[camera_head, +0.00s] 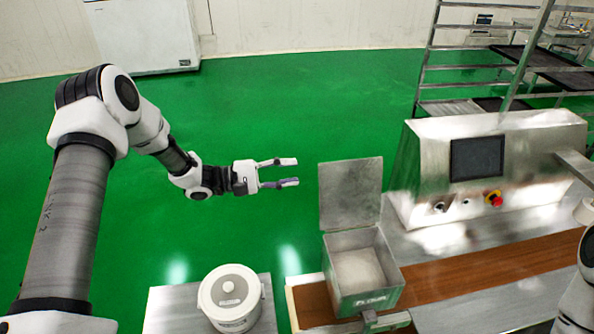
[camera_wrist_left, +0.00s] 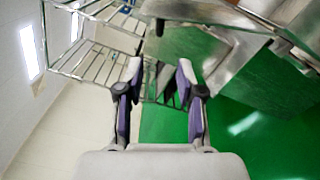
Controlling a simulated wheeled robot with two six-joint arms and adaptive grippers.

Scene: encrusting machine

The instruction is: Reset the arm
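My left gripper (camera_head: 288,172) comes in from the left and hangs in free air above the green floor. It points right, and its two fingers are apart with nothing between them. In the left wrist view the same gripper (camera_wrist_left: 160,75) shows both fingers spread and empty. It is left of the open flour box (camera_head: 365,298) and apart from its raised lid (camera_head: 350,194). Part of my right arm shows at the right edge, and its gripper is out of view.
The steel machine (camera_head: 420,180) with a dark screen and red button stands at right. A brown conveyor belt (camera_head: 480,263) runs before it. A white lidded pot (camera_head: 231,298) sits on a low steel table (camera_head: 172,310). A rack (camera_head: 470,55) stands behind. The floor at left is clear.

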